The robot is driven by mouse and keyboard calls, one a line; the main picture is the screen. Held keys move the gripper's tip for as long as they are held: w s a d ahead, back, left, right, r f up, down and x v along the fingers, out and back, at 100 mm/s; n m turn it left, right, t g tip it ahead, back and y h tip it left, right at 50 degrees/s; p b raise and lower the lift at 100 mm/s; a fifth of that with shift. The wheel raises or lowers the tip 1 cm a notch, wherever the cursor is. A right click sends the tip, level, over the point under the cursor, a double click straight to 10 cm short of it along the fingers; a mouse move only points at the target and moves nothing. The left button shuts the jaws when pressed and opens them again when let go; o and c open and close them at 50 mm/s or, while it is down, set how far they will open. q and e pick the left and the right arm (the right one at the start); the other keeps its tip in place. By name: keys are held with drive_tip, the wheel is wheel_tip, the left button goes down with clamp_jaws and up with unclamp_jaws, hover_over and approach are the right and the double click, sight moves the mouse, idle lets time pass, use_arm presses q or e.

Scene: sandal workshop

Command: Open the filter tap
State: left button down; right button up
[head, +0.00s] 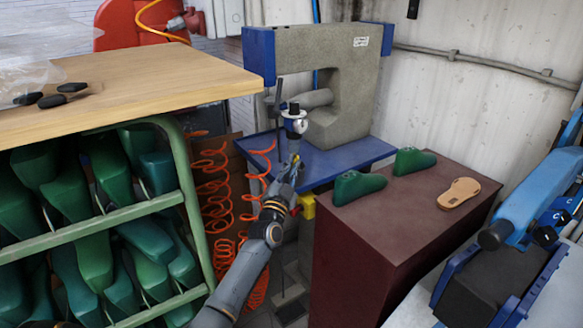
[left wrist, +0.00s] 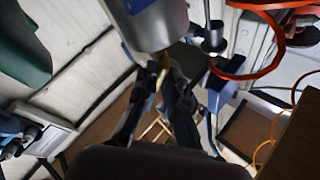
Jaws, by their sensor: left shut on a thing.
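The filter unit (head: 294,121) hangs near the blue table of the grey press, with a round pale part and a dark top. In the left wrist view its grey rounded bowl (left wrist: 158,22) fills the top middle. Below the bowl is the small yellowish tap (left wrist: 160,76), mostly hidden by my fingers. My left gripper (head: 294,163) reaches up from below to just under the filter. In the left wrist view the gripper (left wrist: 158,80) has its dark fingers closed around the tap. Whether the tap is turned cannot be seen. My right gripper is not in view.
The grey press (head: 345,105) stands behind on a blue table (head: 350,157). Orange coiled hoses (head: 212,195) hang left of my arm, beside a green rack (head: 180,165) of lasts. A maroon cabinet (head: 355,250) with green lasts and a sandal (head: 459,193) stands right.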

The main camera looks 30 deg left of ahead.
use_arm(q)
drive_tip(key=n+y, duration=0.2)
drive_tip(key=n, duration=0.2)
drive_tip(key=shift+d+n, duration=0.1)
drive_tip(key=shift+n, duration=0.2)
drive_tip(key=shift+w+n+g+y, duration=0.1)
drive_tip(key=shift+n+g+y, duration=0.25)
drive_tip(key=shift+n+y, duration=0.65)
drive_tip(key=shift+n+g+y, duration=0.35)
drive_tip(key=shift+n+y, duration=0.05)
drive_tip(key=shift+n, duration=1.1)
drive_tip(key=c, duration=1.5)
unclamp_jaws()
drive_tip(key=shift+o, duration=0.2)
drive_tip(key=v, duration=1.2)
